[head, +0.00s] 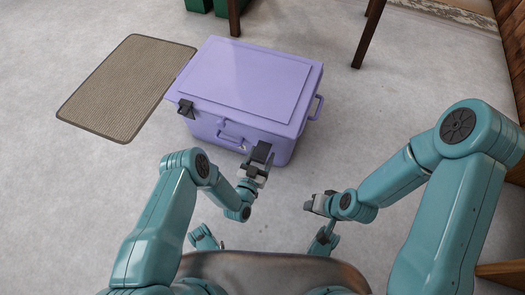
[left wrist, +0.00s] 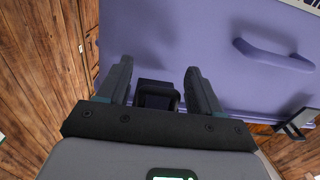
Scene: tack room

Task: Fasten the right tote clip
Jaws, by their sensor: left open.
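The purple tote (head: 245,82) stands on the floor with its lid down. Its right clip (left wrist: 158,96) is a dark block on the tote's front, seen between my left fingers in the left wrist view. My left gripper (head: 255,165) is open at the tote's front right, its fingers (left wrist: 160,82) on either side of the clip. I cannot tell if they touch it, and the gripper partly hides the clip in the head view. The left clip (head: 186,108) sticks out from the tote's front. My right gripper (head: 318,204) hangs apart from the tote; its jaws are unclear.
A front handle (head: 230,138) lies between the two clips, and a side handle (head: 317,108) is at the right end. A brown mat (head: 127,86) lies left of the tote. Table legs (head: 369,35) stand behind. The concrete floor (head: 415,75) to the right is clear.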

